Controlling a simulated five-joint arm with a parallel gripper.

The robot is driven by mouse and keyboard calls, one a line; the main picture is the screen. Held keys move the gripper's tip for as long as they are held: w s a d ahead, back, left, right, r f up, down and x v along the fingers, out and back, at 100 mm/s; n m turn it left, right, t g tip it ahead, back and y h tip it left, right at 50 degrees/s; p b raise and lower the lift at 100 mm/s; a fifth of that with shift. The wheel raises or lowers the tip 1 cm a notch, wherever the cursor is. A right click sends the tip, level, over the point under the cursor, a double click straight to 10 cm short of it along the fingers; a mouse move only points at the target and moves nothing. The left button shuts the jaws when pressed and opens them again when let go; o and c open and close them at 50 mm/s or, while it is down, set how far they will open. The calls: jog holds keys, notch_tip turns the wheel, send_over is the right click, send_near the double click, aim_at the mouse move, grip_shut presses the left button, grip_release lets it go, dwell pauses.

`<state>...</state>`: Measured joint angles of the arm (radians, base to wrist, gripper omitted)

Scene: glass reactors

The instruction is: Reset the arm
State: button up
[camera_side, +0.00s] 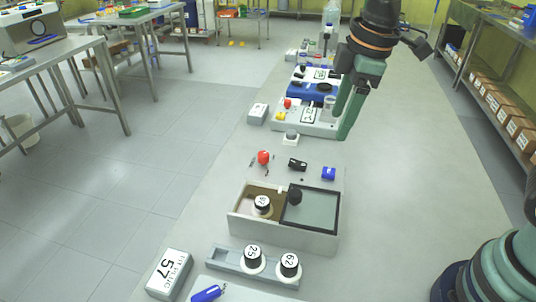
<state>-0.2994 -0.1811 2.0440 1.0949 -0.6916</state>
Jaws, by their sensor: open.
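My gripper (340,126) hangs from the upper right with its green fingers pointing down and apart. It is open, and I see nothing held between the fingers. In the picture its tips overlap the right end of a light grey device (318,128) with a red and a yellow knob on it. I cannot tell how high the tips are above the bench or whether they touch anything. My arm comes in from the top right, and its base shows at the lower right.
On the long grey bench (410,190), a two-part box (290,238) holds a numbered piece and a dark object. In front is a rack (226,259) with two numbered bottles. A red object (263,157) and blue piece (328,173) lie behind the box. The bench's right side is clear.

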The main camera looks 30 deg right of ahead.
jog(key=s+d+m+t, duration=0.3)
jog(key=s+d+m, duration=0.2)
jog(key=d+m, duration=0.5)
jog(key=shift+d+m+h, duration=0.25)
jog(key=shift+m+h, duration=0.05)
jog(key=shift+m, duration=0.4)
